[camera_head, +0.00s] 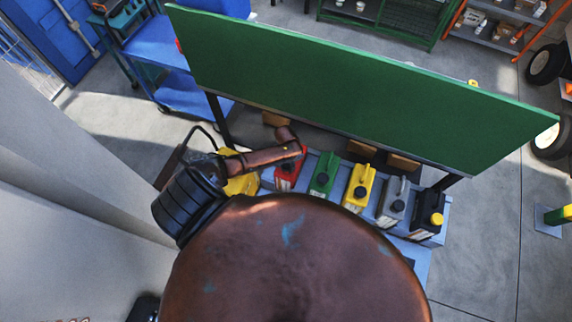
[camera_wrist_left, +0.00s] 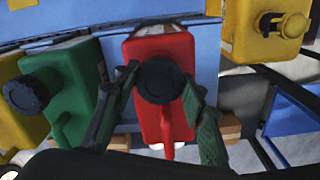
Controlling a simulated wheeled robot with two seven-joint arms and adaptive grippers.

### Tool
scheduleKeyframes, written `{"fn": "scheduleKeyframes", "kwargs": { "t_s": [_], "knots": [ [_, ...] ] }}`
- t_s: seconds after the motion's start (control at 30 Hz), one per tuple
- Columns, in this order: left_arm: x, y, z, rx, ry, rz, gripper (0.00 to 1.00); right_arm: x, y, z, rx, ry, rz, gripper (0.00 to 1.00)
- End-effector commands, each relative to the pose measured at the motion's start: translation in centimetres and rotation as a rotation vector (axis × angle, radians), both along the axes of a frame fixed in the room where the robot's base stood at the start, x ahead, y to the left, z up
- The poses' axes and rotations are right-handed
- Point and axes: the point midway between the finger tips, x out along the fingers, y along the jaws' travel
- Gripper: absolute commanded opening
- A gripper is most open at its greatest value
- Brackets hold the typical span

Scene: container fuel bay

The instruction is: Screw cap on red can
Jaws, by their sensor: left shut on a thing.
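I cannot tell how far the cap sits on the can's neck. In the head view my left arm reaches over the red can, and its fingers are hard to make out. My right gripper is not in view.
A green can (camera_head: 323,174) stands right of the red one, then yellow (camera_head: 359,185), grey (camera_head: 392,201) and black (camera_head: 427,217) cans. Another yellow can (camera_head: 243,184) is on the left. The green bench top (camera_head: 350,85) overhangs behind. A blue cart (camera_head: 165,45) stands at the back left.

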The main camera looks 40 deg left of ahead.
Motion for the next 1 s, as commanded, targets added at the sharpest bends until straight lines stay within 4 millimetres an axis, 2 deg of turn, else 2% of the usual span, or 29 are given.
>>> {"fn": "scheduleKeyframes", "kwargs": {
  "t_s": [0.17, 0.3, 0.7, 0.73, 0.93, 1.0],
  "knots": [
    [0.04, 0.31, 0.04, 0.005, 0.000, 0.000, 0.10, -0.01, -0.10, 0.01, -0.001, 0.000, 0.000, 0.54],
    [0.09, 0.43, 0.09, 0.007, -0.002, -0.054, 0.10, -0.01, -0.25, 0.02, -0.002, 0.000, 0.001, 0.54],
    [0.13, 0.60, 0.01, 0.011, 0.001, -0.703, 0.10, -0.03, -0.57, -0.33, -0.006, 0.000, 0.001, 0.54],
    [0.08, 0.53, -0.02, 0.009, 0.001, -0.731, 0.40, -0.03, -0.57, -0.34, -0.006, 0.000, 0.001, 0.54],
    [0.03, 0.35, -0.01, 0.006, 0.000, -0.717, 0.54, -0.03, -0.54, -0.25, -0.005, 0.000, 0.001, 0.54],
    [0.03, 0.30, -0.02, 0.005, 0.001, -0.716, 0.54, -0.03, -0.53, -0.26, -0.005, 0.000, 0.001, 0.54]
  ]
}}
